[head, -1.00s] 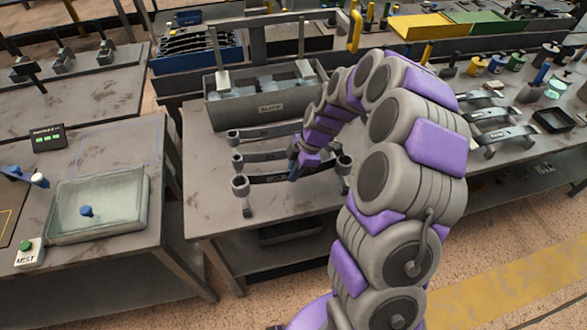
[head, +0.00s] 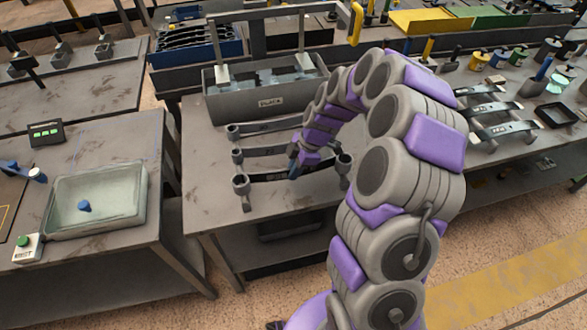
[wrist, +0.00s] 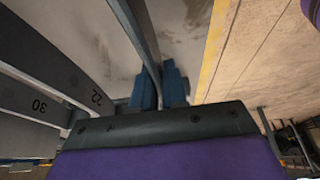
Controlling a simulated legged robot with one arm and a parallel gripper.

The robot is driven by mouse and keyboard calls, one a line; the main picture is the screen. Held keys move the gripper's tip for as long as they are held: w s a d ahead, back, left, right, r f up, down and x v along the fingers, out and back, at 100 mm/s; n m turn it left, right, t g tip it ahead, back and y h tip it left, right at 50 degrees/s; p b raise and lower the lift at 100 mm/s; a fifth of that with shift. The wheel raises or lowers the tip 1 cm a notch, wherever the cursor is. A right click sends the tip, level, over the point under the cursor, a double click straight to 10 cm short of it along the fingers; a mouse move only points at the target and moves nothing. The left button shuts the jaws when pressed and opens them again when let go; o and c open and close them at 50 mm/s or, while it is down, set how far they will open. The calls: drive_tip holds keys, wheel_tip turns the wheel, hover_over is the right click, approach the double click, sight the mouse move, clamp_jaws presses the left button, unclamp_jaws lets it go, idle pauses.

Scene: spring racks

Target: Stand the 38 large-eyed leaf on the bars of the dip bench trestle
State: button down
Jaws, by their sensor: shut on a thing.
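My gripper (head: 295,168) is shut on a dark curved leaf with large round eyes (head: 262,178); I take it for the 38 leaf, but its number is not readable. In the wrist view my blue fingertips (wrist: 160,88) clasp the leaf's thin edge (wrist: 143,35). In the head view it lies across the near end of the trestle bars (head: 246,204), one eye near each bar. Whether it touches them I cannot tell. Two other leaves lie behind it, one marked 22 (wrist: 75,80) and one marked 30 (wrist: 30,100) in the wrist view.
A grey labelled trough (head: 235,108) with an upright frame stands behind the leaves. Bare bench top (head: 205,215) lies in front and to the left. A shallow glassy tray (head: 118,215) is on the left table. More leaves (head: 505,130) lie on the right bench.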

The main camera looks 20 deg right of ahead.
drive_tip(key=shift+f+b, duration=0.3)
drive_tip(key=c, duration=1.1)
unclamp_jaws()
drive_tip(key=shift+o, duration=0.5)
drive_tip(key=o, duration=0.4)
drive_tip(key=shift+r+p, duration=0.3)
drive_tip(key=shift+r, duration=3.1)
